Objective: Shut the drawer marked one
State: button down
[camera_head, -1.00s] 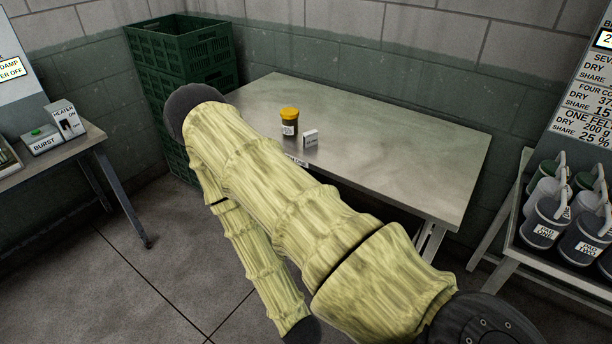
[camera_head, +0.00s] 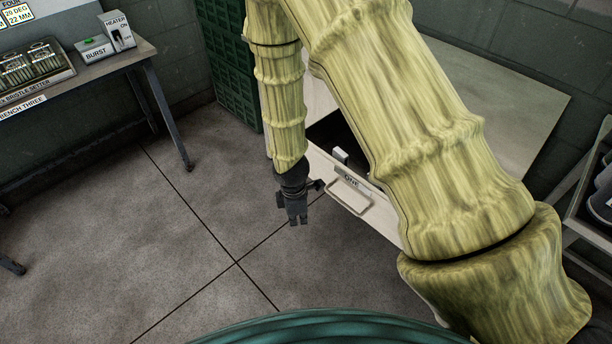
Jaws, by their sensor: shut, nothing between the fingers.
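The drawer marked ONE (camera_head: 378,216) stands pulled out from under the steel table. Its pale front has a label and a bar handle (camera_head: 352,206), and a dark gap of its inside shows behind the front. My gripper (camera_head: 297,222) points down over the floor, just left of the drawer front, shut and empty. It appears apart from the handle, though the exact depth gap is hard to tell. My yellow-sleeved arm covers much of the drawer's right part and the table.
The steel table (camera_head: 520,95) is partly hidden by my arm. Green crates (camera_head: 228,75) are stacked behind. A bench (camera_head: 75,72) with a burst box and heater switch stands at left. A shelf with pots is at the right edge.

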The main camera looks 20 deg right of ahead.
jog(key=w+d+r+n+t+h+b, duration=0.1)
jog(key=w+r+n+h+b, duration=0.2)
jog(key=w+r+n, duration=0.65)
jog(key=w+d+f+m+p, duration=0.1)
jog(key=w+d+f+m, duration=0.1)
jog(key=w+d+f, duration=0.3)
jog(key=shift+w+d+f+t+p, duration=0.35)
jog(key=shift+d+f, duration=0.75)
jog(key=shift+f, duration=0.2)
jog(key=shift+d, duration=0.1)
jog(key=shift+m, duration=0.25)
jog(key=w+d+p, duration=0.1)
jog(key=w+d, duration=0.2)
jog(key=d, duration=0.5)
jog(key=w+d+p, duration=0.2)
jog(key=w+d, duration=0.2)
jog(key=d, duration=0.5)
jog(key=w+d+p, duration=0.2)
jog(key=w+d, duration=0.2)
jog(key=d, duration=0.5)
jog(key=shift+d, duration=0.2)
jog(key=shift+w+d, duration=0.15)
jog(key=shift+d, duration=0.3)
jog(key=shift+w+d+r, duration=0.1)
jog(key=shift+d+r, duration=0.1)
